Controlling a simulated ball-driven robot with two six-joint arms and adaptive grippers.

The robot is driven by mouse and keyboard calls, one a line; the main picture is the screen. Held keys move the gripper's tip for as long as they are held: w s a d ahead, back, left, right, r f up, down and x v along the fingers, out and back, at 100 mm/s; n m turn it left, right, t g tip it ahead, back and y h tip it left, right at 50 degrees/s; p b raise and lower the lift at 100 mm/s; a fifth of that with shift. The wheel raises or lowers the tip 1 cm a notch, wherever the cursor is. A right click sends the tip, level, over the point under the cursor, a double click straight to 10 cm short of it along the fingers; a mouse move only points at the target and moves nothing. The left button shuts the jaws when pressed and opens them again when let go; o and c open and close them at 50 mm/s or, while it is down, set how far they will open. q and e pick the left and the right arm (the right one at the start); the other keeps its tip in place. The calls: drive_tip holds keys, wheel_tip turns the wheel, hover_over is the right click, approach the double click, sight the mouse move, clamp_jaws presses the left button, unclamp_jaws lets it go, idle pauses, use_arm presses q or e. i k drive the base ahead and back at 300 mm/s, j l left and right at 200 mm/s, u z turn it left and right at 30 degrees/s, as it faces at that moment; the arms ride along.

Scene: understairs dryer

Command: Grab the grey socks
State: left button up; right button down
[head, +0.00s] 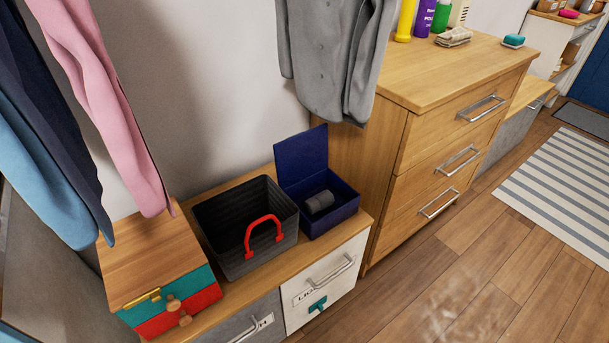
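A rolled grey bundle that looks like the grey socks (320,202) lies inside a dark blue box (330,222). The box's lid (302,158) stands open at the back. The box sits on the right end of a low wooden bench unit (364,222), against the side of a taller drawer chest. Neither of my grippers shows in the head view.
A dark grey basket (216,216) with a red handle (264,236) stands just left of the box. A wooden-topped box with green and red drawers (160,268) is further left. A grey garment (336,60) hangs above; the wooden drawer chest (420,130) rises at right. The floor (480,270) is clear.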

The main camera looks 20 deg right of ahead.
sight(322, 200)
drive_tip(key=i+l+u, duration=0.15)
drive_tip(key=l+u, duration=0.2)
drive_tip(key=l, duration=0.75)
drive_tip(key=l+u, duration=0.3)
drive_tip(key=l, duration=0.8)
